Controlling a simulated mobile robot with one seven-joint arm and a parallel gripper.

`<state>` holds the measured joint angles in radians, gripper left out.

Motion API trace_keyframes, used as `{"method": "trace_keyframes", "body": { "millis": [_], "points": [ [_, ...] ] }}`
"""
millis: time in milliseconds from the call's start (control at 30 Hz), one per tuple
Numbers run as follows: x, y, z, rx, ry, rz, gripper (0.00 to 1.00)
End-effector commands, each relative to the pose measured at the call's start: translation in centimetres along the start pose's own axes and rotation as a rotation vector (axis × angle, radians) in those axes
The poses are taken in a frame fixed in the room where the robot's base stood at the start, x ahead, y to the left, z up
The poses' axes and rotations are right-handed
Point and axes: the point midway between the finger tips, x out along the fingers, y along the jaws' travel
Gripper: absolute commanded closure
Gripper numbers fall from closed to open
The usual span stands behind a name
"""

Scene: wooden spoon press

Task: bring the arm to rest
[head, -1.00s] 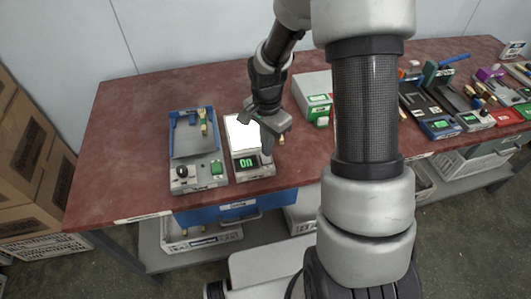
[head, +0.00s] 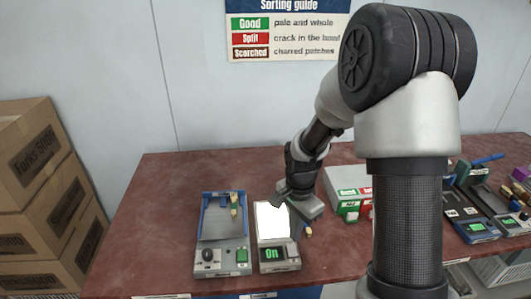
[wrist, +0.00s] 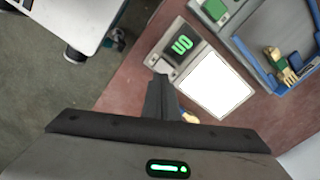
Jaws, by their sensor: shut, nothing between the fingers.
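My gripper (head: 296,226) hangs over the right side of a small grey device with a bright white panel (head: 271,221) and a green "On" display. In the wrist view my gripper (wrist: 160,80) shows as a dark finger pair, closed and empty, beside the device's display (wrist: 181,44). I cannot tell whether the fingertips touch the device. My arm rises from the lower right and bends down to the gripper.
Several devices (head: 478,228) fill the table's right end. Cartons (head: 40,180) are stacked at left. The red table (head: 140,240) is bare at left.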

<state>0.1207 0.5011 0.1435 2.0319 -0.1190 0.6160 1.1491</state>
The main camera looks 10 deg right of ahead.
Motion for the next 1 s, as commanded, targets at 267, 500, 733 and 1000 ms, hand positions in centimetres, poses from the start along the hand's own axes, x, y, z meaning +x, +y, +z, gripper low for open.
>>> {"method": "trace_keyframes", "body": {
  "millis": [267,500,733,1000],
  "points": [
    [-8.9,1.4,0.3,-0.182,0.080,-0.064,1.00],
    [-21.1,6.5,3.0,-0.518,0.218,-0.149,1.00],
    [-28.2,12.3,6.7,-0.821,0.353,-0.219,1.00],
    [-30.5,15.7,9.1,-1.011,0.440,-0.255,1.00]
  ]
}}
